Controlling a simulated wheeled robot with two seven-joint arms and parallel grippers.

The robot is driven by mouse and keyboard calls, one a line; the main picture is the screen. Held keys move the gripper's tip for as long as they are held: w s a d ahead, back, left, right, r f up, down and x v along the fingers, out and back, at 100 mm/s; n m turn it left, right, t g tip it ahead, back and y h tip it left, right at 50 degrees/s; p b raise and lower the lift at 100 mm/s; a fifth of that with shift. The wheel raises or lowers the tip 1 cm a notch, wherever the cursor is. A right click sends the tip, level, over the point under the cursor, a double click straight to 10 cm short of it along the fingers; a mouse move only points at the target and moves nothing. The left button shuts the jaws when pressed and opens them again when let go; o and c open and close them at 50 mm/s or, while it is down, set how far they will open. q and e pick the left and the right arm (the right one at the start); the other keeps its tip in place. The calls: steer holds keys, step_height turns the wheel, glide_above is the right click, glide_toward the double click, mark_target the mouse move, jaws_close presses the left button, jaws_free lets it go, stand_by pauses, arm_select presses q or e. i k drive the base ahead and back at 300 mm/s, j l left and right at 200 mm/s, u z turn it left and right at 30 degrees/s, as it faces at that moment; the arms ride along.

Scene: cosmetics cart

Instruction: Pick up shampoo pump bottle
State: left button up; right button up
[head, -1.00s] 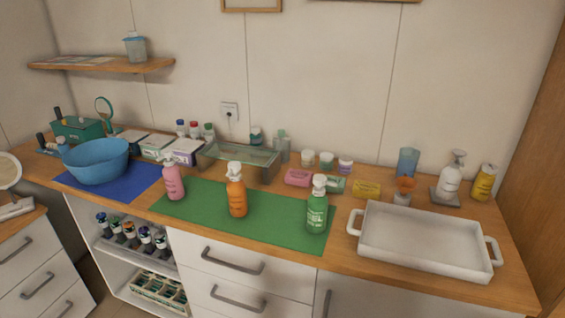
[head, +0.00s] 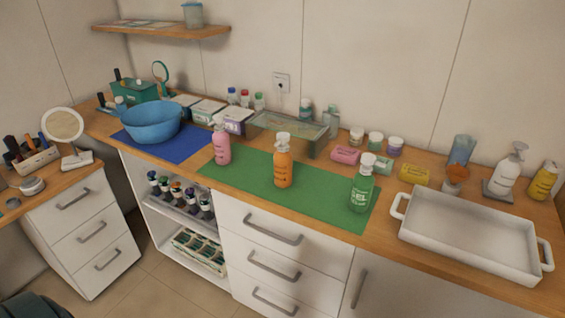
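Several pump bottles stand upright on the wooden counter. A pink pump bottle (head: 222,148) stands by the left edge of the green mat (head: 322,193). An orange pump bottle (head: 283,165) stands on the middle of the mat. A green pump bottle (head: 361,188), whose label seems to read GEL, stands near the mat's right end. A white pump bottle (head: 505,176) stands on a small grey base at the back right. The other labels are too small to read, so I cannot tell which holds shampoo. Neither gripper is in view.
A white two-handled tray (head: 470,234) is right of the green bottle. A blue bowl (head: 152,124) sits on a blue mat (head: 190,146) at left. Boxes, jars and a glass stand (head: 290,127) line the back. A side cabinet (head: 80,215) holds a round mirror (head: 63,126).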

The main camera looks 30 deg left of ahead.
mark_target(284, 158)
steer(key=i+j, duration=0.15)
steer(key=j, duration=0.2)
steer(key=i+j, duration=0.1)
steer(key=j, duration=0.25)
steer(key=i+j, duration=0.15)
steer(key=j, duration=0.2)
steer(key=i+j, duration=0.15)
steer(key=j, duration=0.2)
steer(key=i+j, duration=0.15)
steer(key=j, duration=0.2)
steer(key=i+j, duration=0.1)
steer(key=j, duration=0.25)
steer(key=k+j, duration=0.15)
steer(key=j, duration=0.15)
steer(key=k+j, duration=0.1)
steer(key=j, duration=0.2)
steer(key=i+l, duration=0.15)
steer(key=l, duration=0.15)
steer(key=i+l, duration=0.1)
steer(key=l, duration=0.2)
